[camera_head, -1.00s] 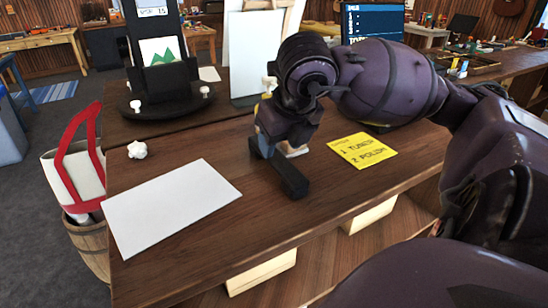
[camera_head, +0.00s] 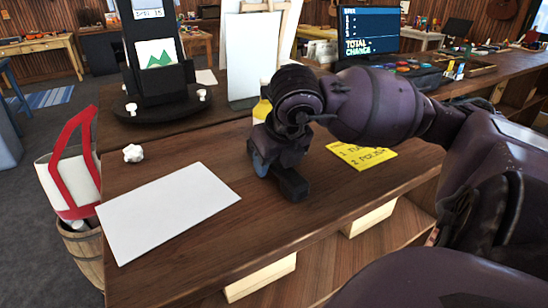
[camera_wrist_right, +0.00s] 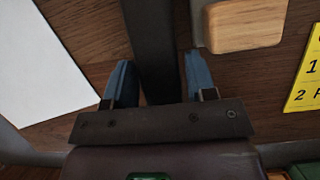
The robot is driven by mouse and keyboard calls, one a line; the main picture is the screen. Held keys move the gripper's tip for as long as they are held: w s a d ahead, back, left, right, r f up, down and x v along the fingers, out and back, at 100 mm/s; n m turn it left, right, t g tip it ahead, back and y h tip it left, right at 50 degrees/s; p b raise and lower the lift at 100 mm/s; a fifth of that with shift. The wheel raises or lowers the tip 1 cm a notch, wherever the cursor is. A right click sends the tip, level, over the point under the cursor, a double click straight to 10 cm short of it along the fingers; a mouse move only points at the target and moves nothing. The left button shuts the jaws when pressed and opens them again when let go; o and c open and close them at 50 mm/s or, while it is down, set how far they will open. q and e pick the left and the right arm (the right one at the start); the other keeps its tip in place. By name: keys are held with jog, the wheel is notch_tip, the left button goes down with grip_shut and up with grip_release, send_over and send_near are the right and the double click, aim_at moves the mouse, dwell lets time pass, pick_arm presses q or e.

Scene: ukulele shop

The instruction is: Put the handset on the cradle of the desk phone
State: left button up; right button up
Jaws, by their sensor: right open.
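My right gripper (camera_head: 274,172) points down low over the wooden desk, between the white sheet and the yellow note. In the right wrist view its two blue fingers (camera_wrist_right: 158,62) are apart. A long dark bar (camera_wrist_right: 153,30) runs between them, with gaps on both sides. It looks like the handset, but I cannot be sure. Its near end seems to show under the gripper in the head view (camera_head: 291,186). I cannot make out the phone's cradle; my right arm hides part of the desk. My left gripper is out of view.
A white sheet (camera_head: 168,210) lies left and a yellow note (camera_head: 372,156) right. A tan block (camera_wrist_right: 246,24) sits close to the right finger. A black stand (camera_head: 160,88), crumpled paper (camera_head: 133,153) and a monitor (camera_head: 370,32) are also around. The desk's front middle is clear.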

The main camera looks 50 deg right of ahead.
jog(key=shift+f, duration=0.2)
jog(key=c, duration=0.8)
jog(key=shift+r, duration=0.1)
jog(key=shift+c, duration=0.2)
jog(key=shift+r, duration=0.45)
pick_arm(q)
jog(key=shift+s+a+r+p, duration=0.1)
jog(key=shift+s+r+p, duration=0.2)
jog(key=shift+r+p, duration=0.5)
pick_arm(e)
notch_tip(320, 180, up, 20)
jog(key=shift+f, duration=0.25)
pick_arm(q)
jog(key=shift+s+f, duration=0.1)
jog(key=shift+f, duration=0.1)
pick_arm(e)
jog(key=shift+s, duration=0.1)
